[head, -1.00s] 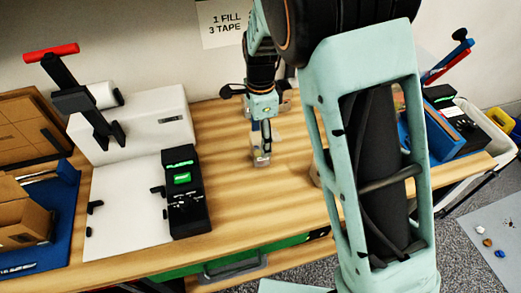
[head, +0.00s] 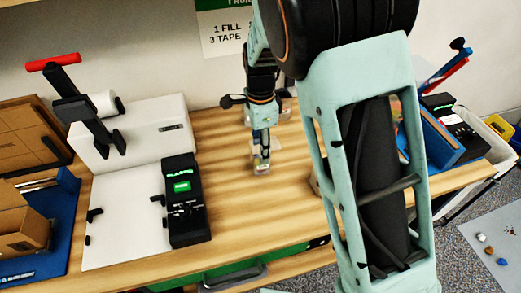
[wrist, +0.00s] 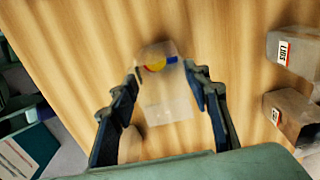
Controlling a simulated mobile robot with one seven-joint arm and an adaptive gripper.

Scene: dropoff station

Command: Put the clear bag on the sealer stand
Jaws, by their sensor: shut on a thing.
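The clear bag (wrist: 168,110) shows in the wrist view between my fingers, with small yellow, red and blue contents at its far end. In the head view the bag (head: 261,167) hangs under my gripper (head: 261,146), over or on the wooden table; I cannot tell whether it touches. My gripper (wrist: 168,95) is shut on the bag. Which station is the sealer stand is not clear. A blue stand (head: 434,140) with a red-and-blue lever is at the right, partly behind my arm. A white machine (head: 140,133) with a red-handled lever is at the left.
A black box with a green display (head: 184,200) stands beside a white plate (head: 128,215). A blue tray (head: 62,225) holds cardboard boxes at far left. The table's middle (head: 235,215) is clear.

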